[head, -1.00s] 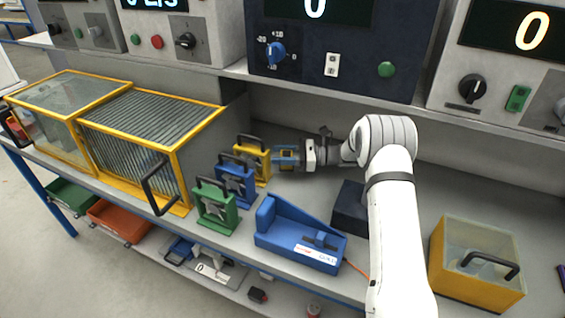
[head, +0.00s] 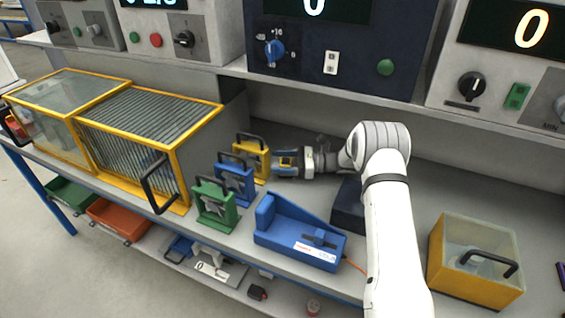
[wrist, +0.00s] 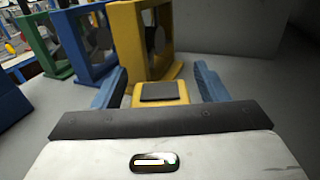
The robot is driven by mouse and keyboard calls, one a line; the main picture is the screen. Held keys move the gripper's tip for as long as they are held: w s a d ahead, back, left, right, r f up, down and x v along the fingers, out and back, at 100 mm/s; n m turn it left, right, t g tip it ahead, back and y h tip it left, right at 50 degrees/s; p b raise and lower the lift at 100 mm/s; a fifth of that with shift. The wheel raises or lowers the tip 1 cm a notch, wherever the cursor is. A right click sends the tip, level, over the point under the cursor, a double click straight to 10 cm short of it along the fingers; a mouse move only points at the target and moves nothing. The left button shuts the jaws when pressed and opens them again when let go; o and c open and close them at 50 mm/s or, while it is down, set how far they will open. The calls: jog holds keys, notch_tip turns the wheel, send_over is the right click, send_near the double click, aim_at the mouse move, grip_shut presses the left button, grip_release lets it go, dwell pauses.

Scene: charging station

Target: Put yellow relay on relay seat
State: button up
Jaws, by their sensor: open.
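The yellow relay (head: 252,160) is an upright yellow frame with a black handle on top, at the back of a row of relays on the bench. In the wrist view its frame (wrist: 130,38) stands just ahead, with a yellow block (wrist: 161,92) with a dark top at its near side. My gripper (head: 276,162) is open at the relay's right side. In the wrist view, its blue fingers (wrist: 160,86) lie on either side of the block, with gaps showing. A blue wedge-backed device (head: 300,240), possibly the relay seat, sits on the bench in front.
A blue relay (head: 236,182) and a green relay (head: 215,208) stand close by, nearer the front edge. A yellow-framed cabinet (head: 150,130) is on the left. A dark box (head: 347,207) and a yellow clear-topped box (head: 470,265) lie right. Instrument panels overhang the back.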

jog(key=shift+r, duration=0.2)
jog(key=d, duration=0.7)
jog(key=d+b, duration=0.1)
jog(key=d, duration=0.3)
jog(key=shift+w+d, duration=0.15)
jog(key=shift+w, duration=0.1)
jog(key=shift+o, duration=0.4)
jog(key=shift+d, duration=0.2)
jog(key=a+h+b, duration=0.1)
jog(key=b, duration=0.1)
jog(key=a+r+h+b, duration=0.1)
jog(key=b, duration=0.1)
jog(key=shift+s+h+b, duration=0.1)
jog(key=shift+h+b, duration=0.2)
jog(key=shift+s+a+r+h+b, duration=0.15)
jog(key=shift+a+r+h+b, duration=0.45)
jog(key=shift+h+b, duration=0.25)
jog(key=x, duration=0.7)
jog(key=shift+a+f, duration=0.1)
jog(key=shift+f, duration=0.05)
jog(key=shift+c, duration=0.3)
